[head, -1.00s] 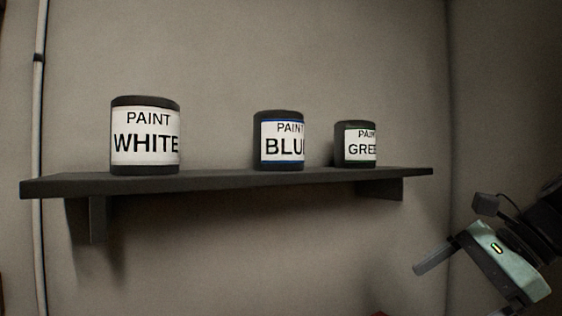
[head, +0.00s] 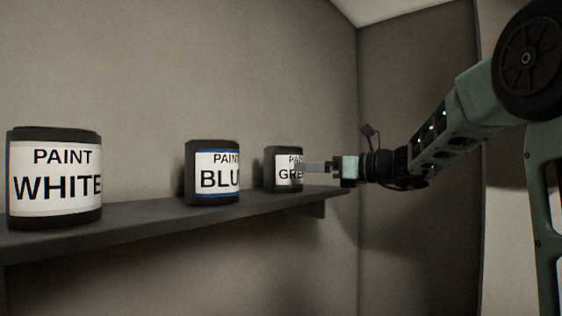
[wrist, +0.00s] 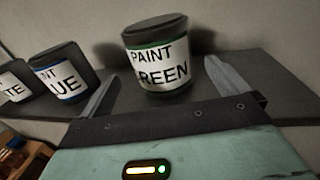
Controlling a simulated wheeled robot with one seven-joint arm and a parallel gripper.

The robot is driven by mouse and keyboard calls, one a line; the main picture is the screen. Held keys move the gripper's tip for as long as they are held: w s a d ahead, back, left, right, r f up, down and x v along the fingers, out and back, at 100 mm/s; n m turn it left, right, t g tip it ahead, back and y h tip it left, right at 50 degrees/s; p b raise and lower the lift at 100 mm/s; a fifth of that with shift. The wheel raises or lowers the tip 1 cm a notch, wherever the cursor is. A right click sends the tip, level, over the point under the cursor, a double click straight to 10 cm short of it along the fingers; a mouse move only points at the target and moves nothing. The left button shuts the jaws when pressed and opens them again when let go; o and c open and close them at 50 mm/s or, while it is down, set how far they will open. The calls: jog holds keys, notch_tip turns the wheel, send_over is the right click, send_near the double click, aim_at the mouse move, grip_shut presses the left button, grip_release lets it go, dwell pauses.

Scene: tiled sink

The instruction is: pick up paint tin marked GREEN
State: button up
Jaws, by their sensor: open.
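The paint tin marked GREEN (head: 283,171) stands upright at the right end of the dark shelf (head: 262,201). It is black with a white label and also shows in the wrist view (wrist: 157,62). My gripper (head: 308,168) is open and level with the tin. In the head view its fingers overlap the right part of the label. In the wrist view the tin stands ahead, between the lines of the two spread fingers (wrist: 160,88). The jaws are empty, and I cannot tell whether any finger touches the tin.
The tin marked BLUE (head: 212,172) stands to the left on the same shelf, also in the wrist view (wrist: 64,72). The tin marked WHITE (head: 55,178) is farther left. A wall runs close behind the shelf. Brown objects (wrist: 22,155) lie below the shelf, lower left.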

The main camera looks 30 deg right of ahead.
aim_at(283, 164)
jog(key=p+x, duration=0.1)
jog(key=x, duration=0.3)
jog(key=p+x, duration=0.4)
jog(key=shift+w+a+r, duration=0.1)
jog(key=shift+w+r, duration=0.15)
jog(key=shift+w, duration=0.05)
jog(key=shift+w+a+f, duration=0.1)
jog(key=shift+w+a, duration=0.05)
jog(key=shift+w, duration=0.1)
jog(key=shift+c, duration=0.3)
jog(key=c, duration=1.4)
